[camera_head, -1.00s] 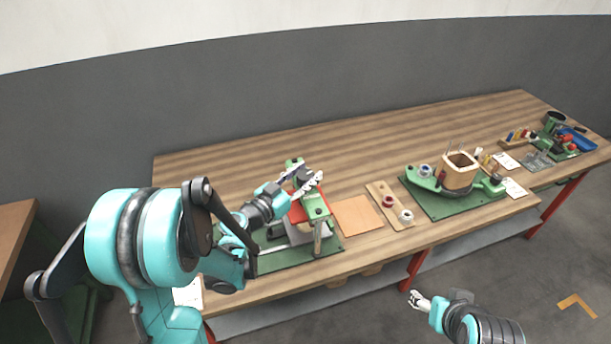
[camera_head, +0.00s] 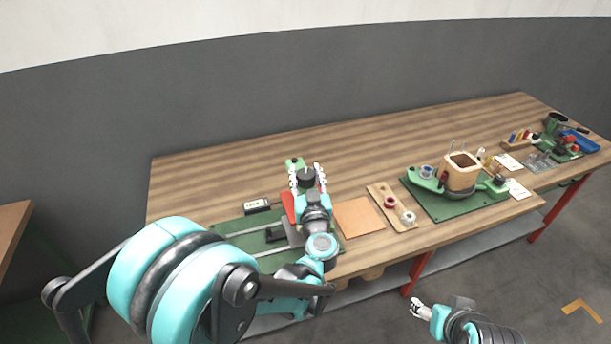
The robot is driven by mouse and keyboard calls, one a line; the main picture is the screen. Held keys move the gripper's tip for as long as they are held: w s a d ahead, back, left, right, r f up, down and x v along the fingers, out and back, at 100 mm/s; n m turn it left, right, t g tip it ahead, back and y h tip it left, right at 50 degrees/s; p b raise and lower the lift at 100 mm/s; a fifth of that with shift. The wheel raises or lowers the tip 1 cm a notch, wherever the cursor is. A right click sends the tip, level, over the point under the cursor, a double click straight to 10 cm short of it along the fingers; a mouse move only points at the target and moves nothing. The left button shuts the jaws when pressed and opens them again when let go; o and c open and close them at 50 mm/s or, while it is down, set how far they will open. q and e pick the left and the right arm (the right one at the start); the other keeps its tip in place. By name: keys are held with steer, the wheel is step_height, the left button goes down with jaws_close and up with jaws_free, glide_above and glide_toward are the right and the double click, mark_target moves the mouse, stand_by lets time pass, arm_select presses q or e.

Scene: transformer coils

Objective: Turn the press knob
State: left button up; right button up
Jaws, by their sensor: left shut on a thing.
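The green press (camera_head: 294,163) stands on a green base plate (camera_head: 232,226) at the left part of the table. Its dark round knob (camera_head: 306,177) is at the top. My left gripper (camera_head: 308,172) reaches over the press from the front, with one pale finger on each side of the knob, shut on it. My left wrist and forearm hide much of the press and its base. My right gripper (camera_head: 418,306) hangs low in front of the table, away from everything; it is too small to tell its opening.
A red part (camera_head: 288,207) and a small dark box (camera_head: 257,206) are by the press. To the right lie an orange sheet (camera_head: 358,217), a board with spools (camera_head: 381,190) and a coil fixture (camera_head: 461,175). The back of the table is clear.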

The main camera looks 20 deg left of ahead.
arm_select(q)
steer(key=shift+n+g+y, duration=0.5)
steer(key=shift+n+y, duration=0.2)
steer(key=shift+y, duration=0.3)
steer(key=o, duration=1.2)
steer(key=shift+w, duration=0.1)
steer(key=v, duration=1.2)
